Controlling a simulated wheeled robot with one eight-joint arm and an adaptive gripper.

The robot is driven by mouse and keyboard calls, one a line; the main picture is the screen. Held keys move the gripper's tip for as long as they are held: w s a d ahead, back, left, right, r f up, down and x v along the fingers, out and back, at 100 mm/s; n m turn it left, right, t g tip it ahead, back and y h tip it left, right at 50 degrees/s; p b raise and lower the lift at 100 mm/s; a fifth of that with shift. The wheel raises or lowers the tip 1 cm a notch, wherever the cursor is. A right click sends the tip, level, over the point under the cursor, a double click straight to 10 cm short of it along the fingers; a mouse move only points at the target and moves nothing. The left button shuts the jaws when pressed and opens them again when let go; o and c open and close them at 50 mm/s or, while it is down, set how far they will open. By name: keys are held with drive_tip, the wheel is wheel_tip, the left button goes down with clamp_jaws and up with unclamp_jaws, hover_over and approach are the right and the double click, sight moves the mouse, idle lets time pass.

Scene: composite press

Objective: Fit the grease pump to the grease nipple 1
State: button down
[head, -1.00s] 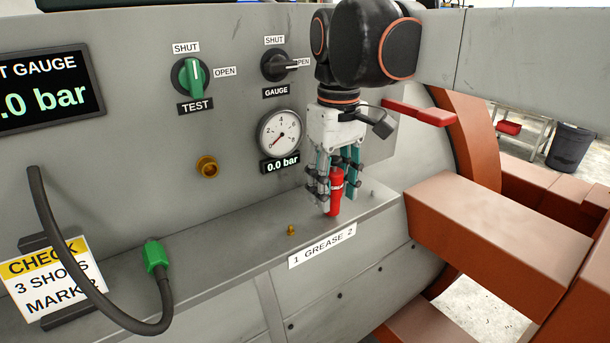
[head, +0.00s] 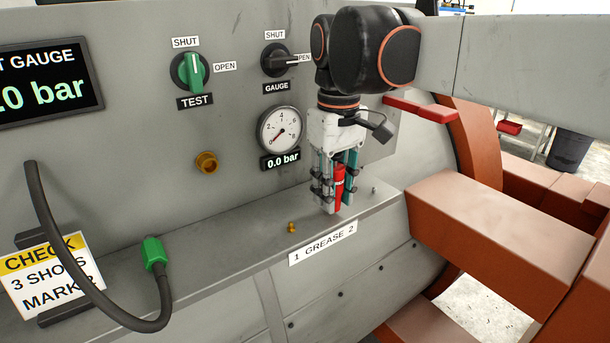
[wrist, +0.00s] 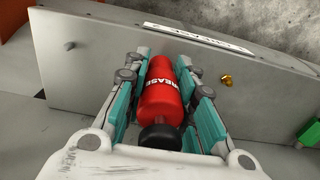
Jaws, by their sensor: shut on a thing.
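The red grease pump (head: 339,180) stands roughly upright between the fingers of my gripper (head: 337,203). My gripper is shut on it, and the front finger partly covers it in the head view. In the wrist view the pump (wrist: 160,95) shows its black cap and white GREASE lettering, with teal finger pads on both sides. Grease nipple 1 (head: 291,227) is a small brass fitting on the ledge, left of the pump and apart from it. It also shows in the wrist view (wrist: 226,79), right of the gripper.
A grey nipple (head: 374,190) stands right of the gripper on the ledge (head: 235,250). A black hose with a green connector (head: 154,252) lies at left. The gauge (head: 279,131), valve knobs and a brass port (head: 207,163) are on the panel behind. Orange beams (head: 490,225) are at right.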

sight(335, 166)
drive_tip(key=shift+r+p, duration=1.55)
drive_tip(key=shift+r, duration=0.9)
drive_tip(key=c, duration=1.9)
unclamp_jaws()
drive_tip(key=c, duration=0.5)
